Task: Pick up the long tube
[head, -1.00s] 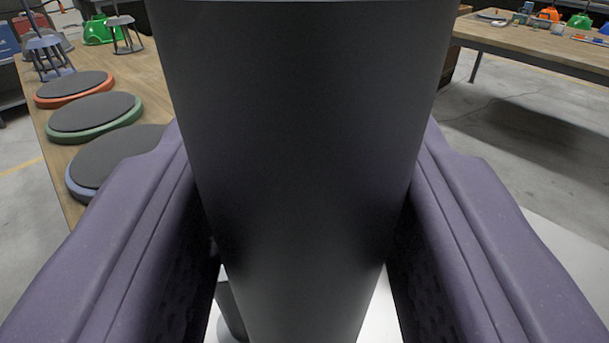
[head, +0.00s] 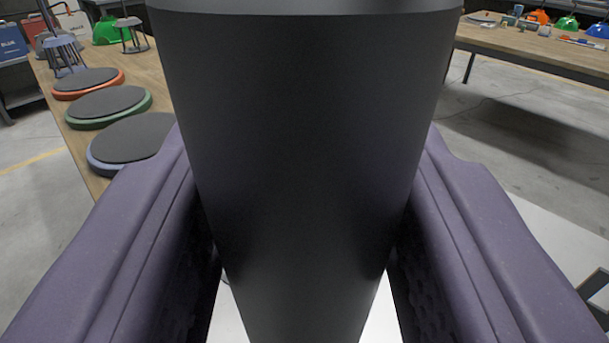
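The long tube (head: 306,90) is a wide, dark grey-black cylinder that fills the middle of the head view. Its rim shows at the top edge and it narrows toward the bottom of the picture. My gripper (head: 306,165) has one purple finger on the left and one on the right of the tube. Both fingers press against its sides, so the gripper is shut on it. The tube hides what lies straight behind it.
A wooden table (head: 72,132) at left bears orange (head: 62,95), green (head: 75,123) and blue (head: 98,166) round bases with dark tops, stools and a green hood (head: 106,32). Another table (head: 500,36) with hoods stands at far right. Grey floor (head: 520,110) between looks clear.

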